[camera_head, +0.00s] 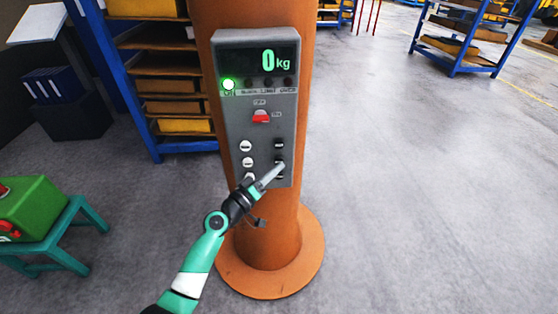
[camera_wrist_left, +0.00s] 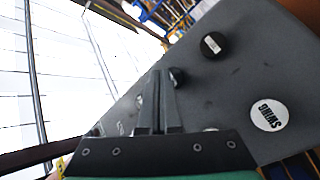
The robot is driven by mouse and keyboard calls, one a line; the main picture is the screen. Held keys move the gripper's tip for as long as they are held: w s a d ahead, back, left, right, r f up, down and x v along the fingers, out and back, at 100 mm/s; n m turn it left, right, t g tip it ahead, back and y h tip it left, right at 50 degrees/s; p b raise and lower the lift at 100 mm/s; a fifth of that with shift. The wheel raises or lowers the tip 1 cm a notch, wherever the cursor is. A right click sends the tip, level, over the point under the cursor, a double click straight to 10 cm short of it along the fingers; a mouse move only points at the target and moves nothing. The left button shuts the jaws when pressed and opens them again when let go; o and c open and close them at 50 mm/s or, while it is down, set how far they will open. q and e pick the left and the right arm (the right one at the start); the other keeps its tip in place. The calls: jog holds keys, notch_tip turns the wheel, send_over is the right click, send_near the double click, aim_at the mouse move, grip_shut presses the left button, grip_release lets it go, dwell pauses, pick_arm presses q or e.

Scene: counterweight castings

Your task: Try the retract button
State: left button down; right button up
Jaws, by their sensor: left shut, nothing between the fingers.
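A grey control panel (camera_head: 262,140) is mounted on an orange column. Its right column holds black buttons, with the upper one (camera_head: 279,145) clear in view; white label discs (camera_head: 246,146) run down the left. No label reading "retract" is legible. My left gripper (camera_head: 281,165) is shut and empty, its tips over the middle of the black button column, partly hiding the lower buttons. In the left wrist view the shut fingers (camera_wrist_left: 159,75) reach to a black button (camera_wrist_left: 177,77); I cannot tell whether they touch it. My right gripper is not in view.
The panel display (camera_head: 262,61) reads 0 kg, and a green lamp (camera_head: 229,84) is lit below it. A loaded blue rack (camera_head: 150,90) stands behind left, and a green box (camera_head: 28,208) rests on a teal stool.

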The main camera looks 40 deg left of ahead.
pick_arm(q)
jog(key=shift+s+d, duration=0.1)
jog(key=shift+d, duration=0.1)
jog(key=shift+s+d+p, duration=1.3)
jog(key=shift+s+d, duration=0.35)
jog(key=shift+d, duration=0.25)
